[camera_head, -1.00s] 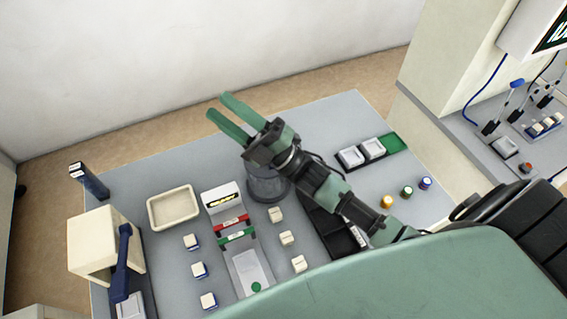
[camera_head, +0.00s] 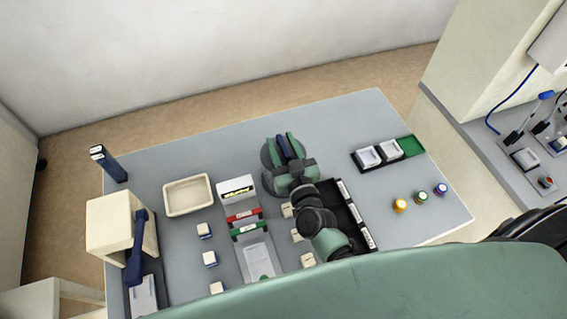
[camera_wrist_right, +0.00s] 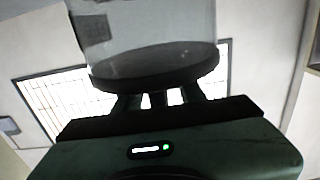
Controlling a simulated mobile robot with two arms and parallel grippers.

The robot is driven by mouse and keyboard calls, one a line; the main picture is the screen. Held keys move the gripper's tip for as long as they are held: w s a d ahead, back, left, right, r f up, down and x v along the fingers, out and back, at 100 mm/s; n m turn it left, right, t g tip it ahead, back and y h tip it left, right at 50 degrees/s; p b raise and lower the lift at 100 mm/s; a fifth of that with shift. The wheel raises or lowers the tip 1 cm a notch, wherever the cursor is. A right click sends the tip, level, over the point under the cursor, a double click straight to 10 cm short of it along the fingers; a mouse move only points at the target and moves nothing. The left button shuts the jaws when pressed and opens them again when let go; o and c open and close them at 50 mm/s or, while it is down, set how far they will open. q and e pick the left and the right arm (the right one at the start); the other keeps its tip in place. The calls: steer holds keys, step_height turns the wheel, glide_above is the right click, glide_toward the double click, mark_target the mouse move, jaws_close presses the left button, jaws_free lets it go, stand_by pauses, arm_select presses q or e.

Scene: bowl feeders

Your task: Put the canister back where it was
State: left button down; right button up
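The canister (camera_head: 267,158) is a clear cylinder with a dark round end. In the head view it stands on the grey table, mostly hidden by my right gripper (camera_head: 283,147). The wrist view shows the canister (camera_wrist_right: 150,35) close in front of the gripper. My right gripper has its two green fingers apart. A dark blue bar, perhaps the canister's handle, lies between them. In the wrist view bright gaps show on both sides of the middle bar, so the fingers do not look closed on it. My left gripper is out of view.
A beige tray (camera_head: 187,211) and a white holder with red and green bars (camera_head: 243,215) stand left of the gripper. Several small white blocks lie nearby. A black tray (camera_head: 348,208) is to the right, under my arm. Three coloured caps (camera_head: 421,197) stand farther right.

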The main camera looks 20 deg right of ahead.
steer(key=shift+w, duration=1)
steer(key=shift+c, duration=0.3)
steer(key=shift+s, duration=0.1)
jaws_close()
steer(key=shift+r, duration=0.1)
stand_by(0.3)
